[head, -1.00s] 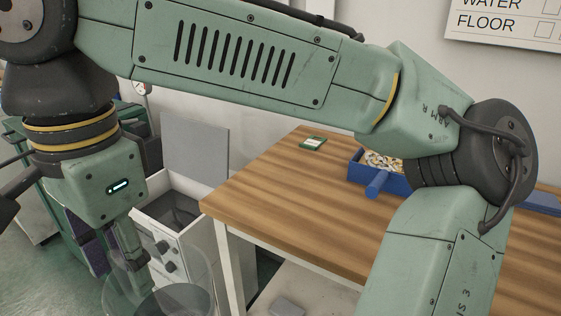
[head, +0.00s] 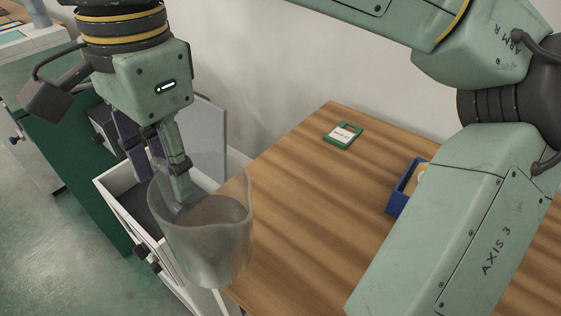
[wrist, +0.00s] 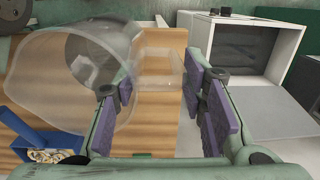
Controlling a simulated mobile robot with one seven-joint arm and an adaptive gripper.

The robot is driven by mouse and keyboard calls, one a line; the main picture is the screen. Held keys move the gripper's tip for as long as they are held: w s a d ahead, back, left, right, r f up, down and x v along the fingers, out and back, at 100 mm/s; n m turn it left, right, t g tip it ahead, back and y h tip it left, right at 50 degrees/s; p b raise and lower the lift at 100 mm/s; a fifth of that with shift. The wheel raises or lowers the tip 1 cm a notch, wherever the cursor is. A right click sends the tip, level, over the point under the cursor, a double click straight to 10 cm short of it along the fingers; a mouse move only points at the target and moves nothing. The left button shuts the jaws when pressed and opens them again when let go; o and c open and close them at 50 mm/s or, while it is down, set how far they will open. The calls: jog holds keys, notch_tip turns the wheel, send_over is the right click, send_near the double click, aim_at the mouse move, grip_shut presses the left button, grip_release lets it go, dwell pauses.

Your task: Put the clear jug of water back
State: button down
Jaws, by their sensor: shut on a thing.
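The clear jug (head: 212,255) hangs in the air near the left corner of the wooden table in the head view. It looks upright, with a darker level surface inside that looks like water. My gripper (head: 155,155) is at its left side. In the wrist view, the jug's see-through body (wrist: 60,75) fills the left, and its handle (wrist: 158,62) lies between the purple pads of my gripper (wrist: 160,88), which is shut on it. The exact contact of the pads is hard to see through the clear material.
The wooden table (head: 300,240) has a green-framed card (head: 343,134) and a blue bin (head: 402,190), partly hidden by my arm. The bin shows in the wrist view (wrist: 35,135) with rings inside. A white open-topped cabinet (head: 120,205) stands left of the table. The table's middle is mostly clear.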

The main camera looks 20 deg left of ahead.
jog(key=w+d+f+p, duration=0.2)
jog(key=w, duration=0.5)
jog(key=w+d+f+p, duration=0.1)
jog(key=w+f, duration=0.2)
jog(key=w, duration=0.5)
jog(key=shift+d+p, duration=0.35)
jog(key=c, duration=1)
grip_release()
jog(key=shift+r, duration=0.1)
jog(key=r, duration=1.2)
jog(key=shift+w+d, duration=0.15)
jog(key=shift+d, duration=0.2)
